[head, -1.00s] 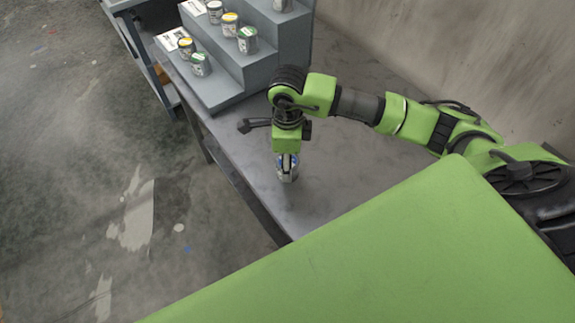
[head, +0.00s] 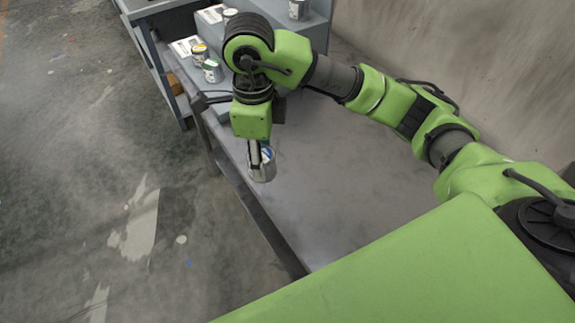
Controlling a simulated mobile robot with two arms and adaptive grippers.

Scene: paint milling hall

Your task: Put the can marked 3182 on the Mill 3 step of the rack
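My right gripper (head: 260,150) points down over the table and is shut on a small silver can (head: 263,171) with blue on its top. The can appears raised above the tabletop; its number cannot be read. The grey stepped rack (head: 313,36) stands at the far end of the table, partly hidden behind my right arm. Its step labels are too small to read. My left gripper is not in view.
The rack holds other cans: a yellow-topped can (head: 199,52) and a green-topped can (head: 212,71) low down, and another can (head: 298,9) higher up. The grey table (head: 320,190) is otherwise clear. A wall (head: 450,70) runs along its right side.

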